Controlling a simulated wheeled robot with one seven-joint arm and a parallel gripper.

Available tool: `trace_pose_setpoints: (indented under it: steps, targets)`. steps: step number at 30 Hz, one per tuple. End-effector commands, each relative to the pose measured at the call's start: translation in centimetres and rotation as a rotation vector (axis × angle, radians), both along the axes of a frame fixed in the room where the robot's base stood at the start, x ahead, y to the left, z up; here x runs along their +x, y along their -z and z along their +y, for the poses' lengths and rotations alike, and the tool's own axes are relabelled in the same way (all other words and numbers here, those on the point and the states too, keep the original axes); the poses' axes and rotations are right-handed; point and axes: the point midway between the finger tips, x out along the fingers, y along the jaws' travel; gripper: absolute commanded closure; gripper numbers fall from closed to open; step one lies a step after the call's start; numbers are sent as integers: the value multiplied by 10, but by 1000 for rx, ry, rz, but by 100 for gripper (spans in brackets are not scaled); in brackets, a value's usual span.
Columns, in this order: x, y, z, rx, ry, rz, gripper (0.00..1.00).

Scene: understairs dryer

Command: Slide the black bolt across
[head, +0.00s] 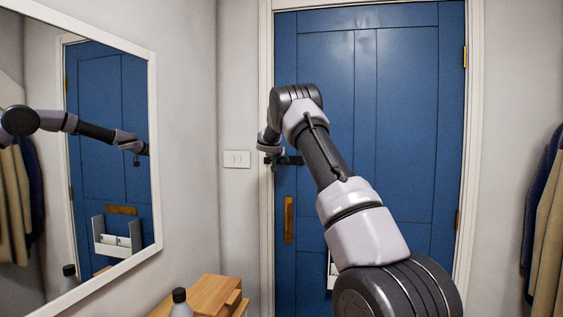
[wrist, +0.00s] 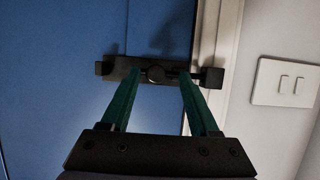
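The black bolt (wrist: 122,70) is mounted on the blue door (wrist: 60,60) near its edge in the wrist view. Its round knob (wrist: 155,74) stands out near the middle of its plate. A black block (wrist: 213,77) sits at the bolt's end by the white frame. My gripper (wrist: 161,76) is open, with one green finger on each side of the knob. I cannot tell whether either finger touches it. In the head view the bolt (head: 292,160) shows at the door's left edge, partly hidden by my arm and gripper.
A white switch plate (head: 236,159) is on the wall left of the white door frame (head: 267,220). Coats (head: 550,220) hang at the right.

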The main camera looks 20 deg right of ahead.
Motion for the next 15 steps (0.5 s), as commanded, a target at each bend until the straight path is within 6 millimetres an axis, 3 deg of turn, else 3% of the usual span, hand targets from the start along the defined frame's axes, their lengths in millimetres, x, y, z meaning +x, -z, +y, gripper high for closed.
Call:
trace_pose_setpoints:
  steps: [7,15]
  targets:
    - [-9,-5,7,-1,0,1,39]
    - [-50,-26,36,0,-3,-1,39]
